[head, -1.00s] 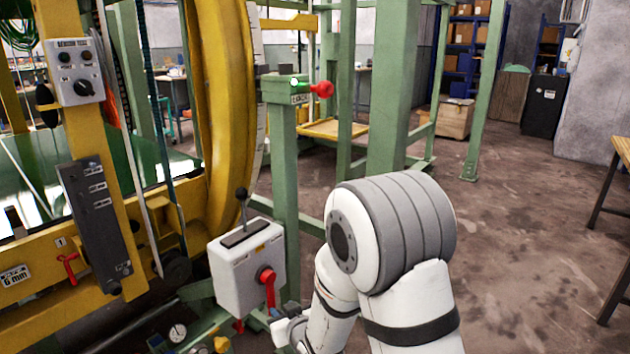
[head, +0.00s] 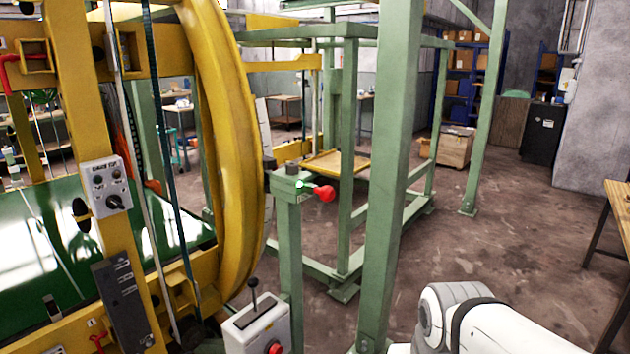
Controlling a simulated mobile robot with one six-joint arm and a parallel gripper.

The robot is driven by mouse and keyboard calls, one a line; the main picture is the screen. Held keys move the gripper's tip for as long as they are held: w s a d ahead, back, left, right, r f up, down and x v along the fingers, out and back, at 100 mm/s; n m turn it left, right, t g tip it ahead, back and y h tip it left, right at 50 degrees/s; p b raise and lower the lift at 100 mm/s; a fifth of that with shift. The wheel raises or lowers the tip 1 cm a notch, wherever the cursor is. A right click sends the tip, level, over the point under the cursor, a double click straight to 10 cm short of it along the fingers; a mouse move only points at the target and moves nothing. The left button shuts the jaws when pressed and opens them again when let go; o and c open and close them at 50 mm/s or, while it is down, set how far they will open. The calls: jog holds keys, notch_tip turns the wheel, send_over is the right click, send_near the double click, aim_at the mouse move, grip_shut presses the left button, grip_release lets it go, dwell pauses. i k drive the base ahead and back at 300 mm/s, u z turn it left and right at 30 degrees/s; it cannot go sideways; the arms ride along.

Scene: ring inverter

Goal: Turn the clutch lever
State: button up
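A light grey control box (head: 245,333) stands at the bottom centre, cut off by the picture's lower edge. A black-knobbed lever (head: 253,292) rises nearly upright from a slot in its top. A red handle hub (head: 273,348) shows on its front, and the rest of that handle is below the picture. No readable label tells which of these is the clutch lever. My arm (head: 480,320) shows at the bottom right, to the right of the box and apart from it. My gripper is out of view.
A green post with a red knob (head: 326,193) and a lit green lamp stands behind the box. The yellow ring (head: 232,150) and frame fill the left, with a switch panel (head: 108,187). A thick green column (head: 385,200) stands between box and arm. Floor at right is open.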

aim_at(253, 282)
jog(key=z, duration=2.3)
jog(key=k, duration=1)
jog(key=u, duration=1.7)
jog(key=i, duration=1)
jog(key=u, duration=0.05)
